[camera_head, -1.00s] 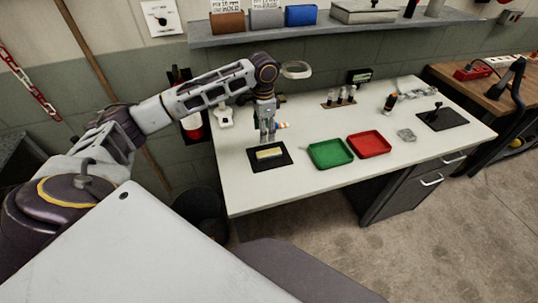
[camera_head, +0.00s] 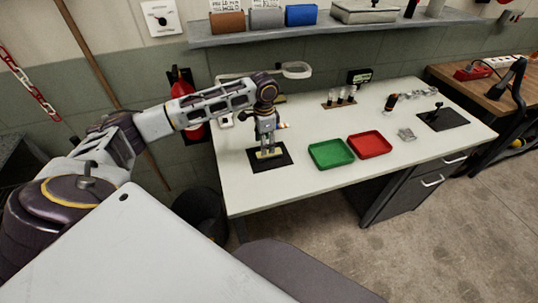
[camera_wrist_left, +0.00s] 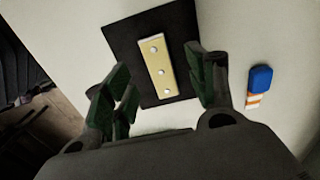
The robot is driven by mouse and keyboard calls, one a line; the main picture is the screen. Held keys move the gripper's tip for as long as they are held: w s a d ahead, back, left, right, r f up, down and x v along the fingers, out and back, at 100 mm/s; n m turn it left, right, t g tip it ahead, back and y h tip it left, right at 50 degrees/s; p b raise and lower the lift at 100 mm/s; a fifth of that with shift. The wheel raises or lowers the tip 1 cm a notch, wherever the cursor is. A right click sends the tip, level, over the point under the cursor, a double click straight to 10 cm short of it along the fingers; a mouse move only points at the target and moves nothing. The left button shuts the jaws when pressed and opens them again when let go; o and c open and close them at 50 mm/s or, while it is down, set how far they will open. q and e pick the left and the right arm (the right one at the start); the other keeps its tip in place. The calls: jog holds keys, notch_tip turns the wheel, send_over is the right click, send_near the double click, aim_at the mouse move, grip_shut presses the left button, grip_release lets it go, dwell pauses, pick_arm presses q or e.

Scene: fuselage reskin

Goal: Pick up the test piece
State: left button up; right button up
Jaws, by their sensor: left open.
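The test piece (camera_wrist_left: 156,62) is a pale yellow bar with several round silvery studs, lying on a black mat (camera_wrist_left: 122,38) in the left wrist view. In the head view the mat (camera_head: 284,157) lies near the left front of the white table, and the test piece (camera_head: 268,154) is partly hidden by the gripper. My left gripper (camera_head: 268,150) points down just above it. In the left wrist view the open green-padded fingers (camera_wrist_left: 165,90) stand on either side of the bar's lower part, apart from it. My right gripper is not in view.
A green tray (camera_head: 331,153) and a red tray (camera_head: 369,145) sit right of the mat. A blue, white and orange item (camera_wrist_left: 259,85) lies close to the right finger. A shelf (camera_head: 330,27) spans the wall behind the table.

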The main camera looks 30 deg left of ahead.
pick_arm(q)
jog(key=shift+f, duration=0.45)
notch_tip(320, 180, down, 3)
jog(key=shift+d+r, duration=0.1)
jog(key=shift+d, duration=0.05)
jog(key=shift+f, duration=0.55)
jog(key=shift+c, duration=0.2)
jog(key=c, duration=1.2)
jog(key=shift+o, duration=0.2)
jog(key=shift+r, duration=0.5)
notch_tip(320, 180, up, 3)
jog(key=shift+r, duration=0.1)
notch_tip(320, 180, up, 4)
jog(key=shift+r, duration=0.9)
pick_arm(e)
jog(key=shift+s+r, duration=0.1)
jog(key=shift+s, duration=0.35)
